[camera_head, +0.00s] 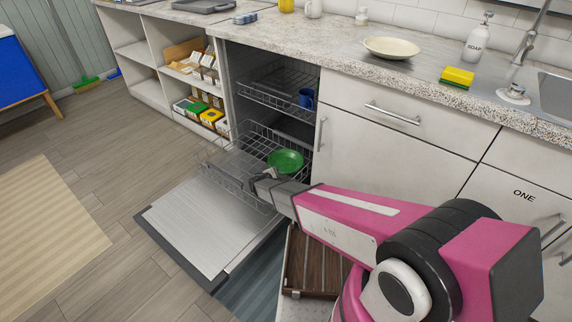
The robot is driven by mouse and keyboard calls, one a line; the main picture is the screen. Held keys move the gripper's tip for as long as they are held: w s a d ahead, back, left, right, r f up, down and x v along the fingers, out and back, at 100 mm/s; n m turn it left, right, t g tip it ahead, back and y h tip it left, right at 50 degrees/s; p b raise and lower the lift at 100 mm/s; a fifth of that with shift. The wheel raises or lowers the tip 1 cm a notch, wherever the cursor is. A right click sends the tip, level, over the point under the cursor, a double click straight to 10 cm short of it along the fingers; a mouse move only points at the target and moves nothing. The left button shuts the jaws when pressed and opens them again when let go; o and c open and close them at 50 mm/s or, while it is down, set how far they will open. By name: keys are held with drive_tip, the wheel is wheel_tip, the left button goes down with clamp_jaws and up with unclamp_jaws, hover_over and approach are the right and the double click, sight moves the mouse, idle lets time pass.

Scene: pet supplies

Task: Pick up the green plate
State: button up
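The green plate (286,161) sits in the lower rack (262,138) of the open dishwasher, with its round face showing. My gripper (259,181) is at the rack, just below and left of the plate in the picture. My gripper is small and dark here, so I cannot tell whether its fingers are apart or shut, or whether they touch the plate. My pink and white arm (345,215) reaches in from the lower right.
The dishwasher door (205,230) is folded down. A blue mug (306,97) is in the upper rack (268,97). The counter (340,62) above holds a cream plate (391,47), a yellow sponge (458,75) and a soap bottle (477,42).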

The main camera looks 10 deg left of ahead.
wheel_tip(320, 180, down, 2)
drive_tip(key=shift+w, duration=0.1)
drive_tip(key=x, duration=0.7)
drive_tip(key=shift+w+d, duration=0.1)
drive_tip(key=shift+d, duration=0.05)
clamp_jaws()
